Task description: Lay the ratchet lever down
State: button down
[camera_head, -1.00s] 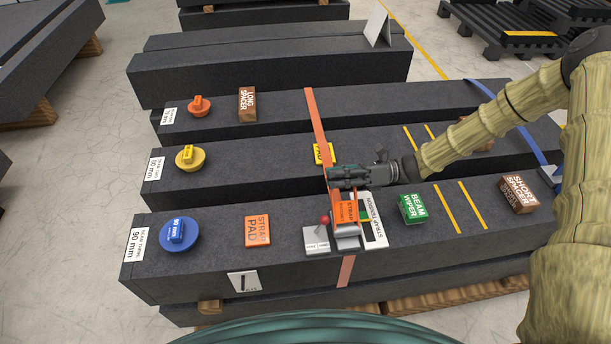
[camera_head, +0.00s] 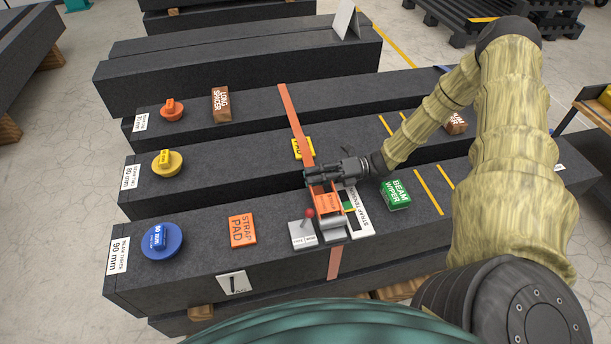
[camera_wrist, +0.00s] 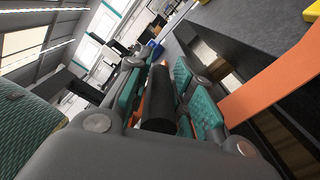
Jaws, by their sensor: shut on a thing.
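The ratchet (camera_head: 333,232) sits on the front granite beam, on the orange strap. Its orange lever (camera_head: 325,200) rises from the body, leaning toward the back, away from the beam top. My gripper (camera_head: 316,176) is at the lever's upper end, shut on it. In the wrist view a black cylindrical grip (camera_wrist: 159,100), with orange parts beside it, lies between the green-padded fingers of my gripper (camera_wrist: 165,95). My fingers hide the lever's top in the head view.
A grey box with a red-knobbed stick (camera_head: 303,232) stands just left of the ratchet. A white strap tension card (camera_head: 362,222) and green beam wiper (camera_head: 396,194) lie to its right. The orange strap (camera_head: 291,115) crosses the beams behind; a strap pad (camera_head: 242,230) lies left.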

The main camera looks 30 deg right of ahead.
jog(key=shift+f, duration=0.25)
jog(key=c, duration=1.3)
grip_release()
jog(key=shift+d, duration=0.1)
jog(key=v, duration=1.2)
jog(key=shift+w, duration=0.1)
